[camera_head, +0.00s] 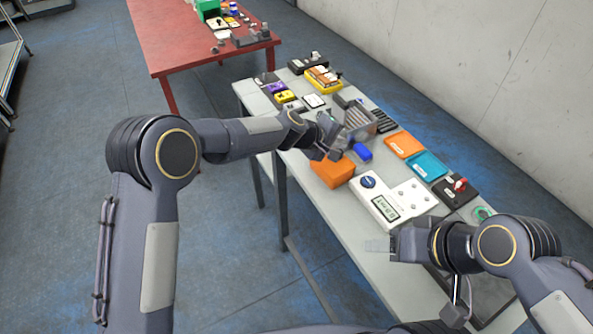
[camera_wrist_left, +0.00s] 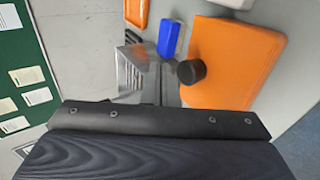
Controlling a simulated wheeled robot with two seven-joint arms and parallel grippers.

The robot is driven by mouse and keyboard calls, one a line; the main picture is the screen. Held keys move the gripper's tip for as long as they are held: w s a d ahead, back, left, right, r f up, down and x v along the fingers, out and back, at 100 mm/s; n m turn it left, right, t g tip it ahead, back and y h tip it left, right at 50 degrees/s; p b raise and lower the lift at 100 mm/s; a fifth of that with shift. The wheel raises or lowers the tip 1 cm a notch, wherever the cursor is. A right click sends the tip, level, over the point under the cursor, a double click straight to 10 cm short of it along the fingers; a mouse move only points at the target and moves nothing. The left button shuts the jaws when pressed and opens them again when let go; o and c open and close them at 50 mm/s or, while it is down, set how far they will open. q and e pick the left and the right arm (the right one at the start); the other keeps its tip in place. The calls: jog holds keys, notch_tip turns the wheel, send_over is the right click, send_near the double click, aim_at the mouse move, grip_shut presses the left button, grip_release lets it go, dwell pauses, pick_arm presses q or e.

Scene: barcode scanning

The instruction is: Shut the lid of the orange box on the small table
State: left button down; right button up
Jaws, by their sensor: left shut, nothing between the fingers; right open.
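The orange box (camera_head: 333,172) sits on the small grey table (camera_head: 350,222), near its left edge. Its top shows as a flat orange face with no raised lid visible, and it also fills the upper right of the left wrist view (camera_wrist_left: 240,58). My left gripper (camera_head: 335,152) is shut and empty, just above the far side of the box; I cannot tell whether it touches it. My right gripper (camera_head: 378,246) is open and empty, over the table's near left edge, well apart from the box.
A blue block (camera_head: 363,152) lies just beyond the box, with a clear container (camera_head: 358,122) behind it. A white device with a display (camera_head: 393,203) stands close on the right. Orange (camera_head: 404,144) and blue (camera_head: 427,165) trays lie farther right. A red table (camera_head: 185,45) stands behind.

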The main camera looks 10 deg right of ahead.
pick_arm(q)
jog(key=shift+d+f, duration=0.2)
jog(key=shift+f, duration=0.05)
dwell(0.5)
